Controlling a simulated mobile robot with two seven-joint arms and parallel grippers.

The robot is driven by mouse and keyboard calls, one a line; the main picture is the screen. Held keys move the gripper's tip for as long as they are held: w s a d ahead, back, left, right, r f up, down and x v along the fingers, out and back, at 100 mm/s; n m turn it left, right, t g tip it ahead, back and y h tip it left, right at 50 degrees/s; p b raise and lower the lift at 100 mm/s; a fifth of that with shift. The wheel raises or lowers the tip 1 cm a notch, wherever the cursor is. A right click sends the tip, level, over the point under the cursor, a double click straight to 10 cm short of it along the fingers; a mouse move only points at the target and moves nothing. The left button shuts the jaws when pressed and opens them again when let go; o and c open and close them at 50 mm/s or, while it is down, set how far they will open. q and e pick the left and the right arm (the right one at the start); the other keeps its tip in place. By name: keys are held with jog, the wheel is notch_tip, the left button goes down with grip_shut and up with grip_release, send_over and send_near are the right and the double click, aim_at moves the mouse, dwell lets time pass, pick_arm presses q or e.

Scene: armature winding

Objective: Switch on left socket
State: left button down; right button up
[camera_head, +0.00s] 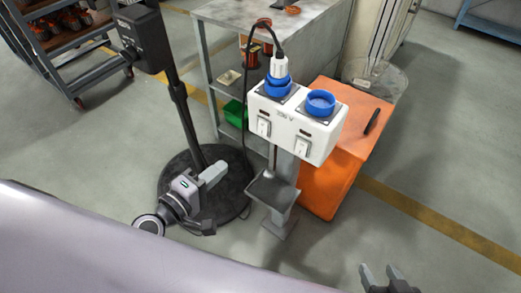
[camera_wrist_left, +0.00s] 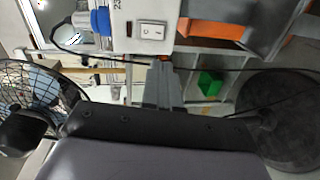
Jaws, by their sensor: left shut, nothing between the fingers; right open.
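The white socket box (camera_head: 290,128) stands on a grey post in the head view. It has two blue sockets, each with a dark indicator and a white rocker switch below. The left socket (camera_head: 277,88) holds a white plug (camera_head: 279,67); the right socket (camera_head: 320,103) is empty. The left switch (camera_head: 263,127) also shows in the left wrist view (camera_wrist_left: 152,30), near the top edge. My left gripper (camera_head: 216,171) is shut and empty, left of and below the box, apart from it. My right gripper (camera_head: 381,274) is open and empty at the bottom edge.
A black stand (camera_head: 181,105) on a round base rises left of the box, close to my left gripper. An orange cabinet (camera_head: 335,180) stands behind right, with a dark object on top. A grey workbench (camera_head: 225,14) is behind. Floor at right is clear.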

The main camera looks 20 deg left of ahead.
pick_arm(q)
jog(key=shift+w+f+n, duration=0.2)
jog(key=shift+n, duration=0.2)
pick_arm(e)
jog(key=shift+w+d+f, duration=0.15)
jog(key=shift+f, duration=0.25)
pick_arm(q)
jog(key=shift+w, duration=0.1)
pick_arm(e)
jog(key=shift+r, duration=0.1)
pick_arm(q)
send_near(262, 133)
jog(key=x, duration=0.6)
jog(key=shift+w+d+f, duration=0.1)
jog(key=shift+w, duration=0.3)
